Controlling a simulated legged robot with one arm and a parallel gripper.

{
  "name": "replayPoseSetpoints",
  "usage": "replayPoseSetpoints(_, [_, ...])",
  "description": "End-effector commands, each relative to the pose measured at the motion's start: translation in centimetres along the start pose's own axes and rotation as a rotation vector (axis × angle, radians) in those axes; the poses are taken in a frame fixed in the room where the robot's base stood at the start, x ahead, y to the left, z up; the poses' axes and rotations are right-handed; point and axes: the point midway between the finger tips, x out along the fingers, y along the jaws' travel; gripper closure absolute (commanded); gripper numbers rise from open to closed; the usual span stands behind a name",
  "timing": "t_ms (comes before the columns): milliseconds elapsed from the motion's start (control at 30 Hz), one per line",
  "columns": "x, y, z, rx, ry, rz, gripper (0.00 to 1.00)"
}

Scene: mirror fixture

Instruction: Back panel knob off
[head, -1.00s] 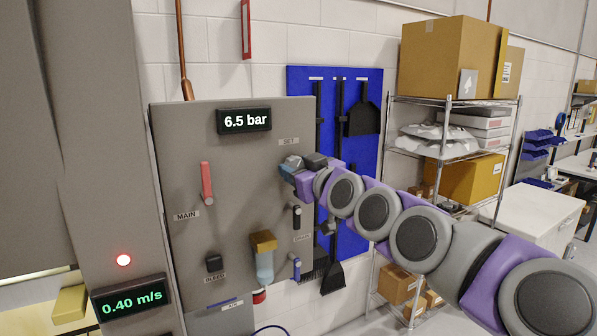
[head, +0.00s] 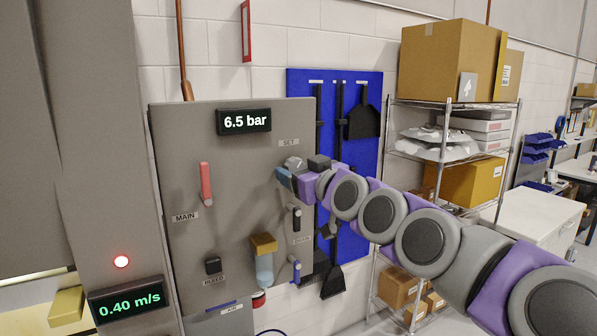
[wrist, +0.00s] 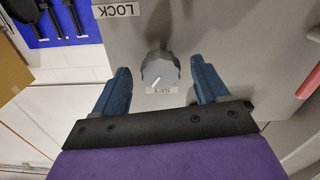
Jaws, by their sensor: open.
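The panel (head: 236,150) is grey and carries a 6.5 bar display, a red MAIN lever and several small fittings. A round grey knob (wrist: 160,71) with a white pointer mark sits on it beside a small label; in the head view the knob (head: 293,162) shows just above my fingers, under the SET label. My gripper (wrist: 161,88) is open, with one blue finger on each side of the knob. Gaps show between the fingers and the knob. In the head view my gripper (head: 282,178) is at the panel's right part, partly hidden by my wrist.
The red MAIN lever (head: 206,184) is left of my gripper. Black handles (head: 297,218) and a brass-topped clear bowl (head: 264,262) are below. A blue tool board (head: 362,205) and a wire shelf (head: 455,105) with boxes stand to the right.

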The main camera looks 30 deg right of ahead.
Motion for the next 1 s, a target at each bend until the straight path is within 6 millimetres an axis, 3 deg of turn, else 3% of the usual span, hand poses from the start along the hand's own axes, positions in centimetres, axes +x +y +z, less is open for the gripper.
replayPoseSetpoints(700, [-13.6, 0.0, 0.3, 0.0, 0.002, 0.002, 0.26])
replayPoseSetpoints(1000, [-16.4, 0.1, 0.2, -0.001, 0.0, 0.001, 0.26])
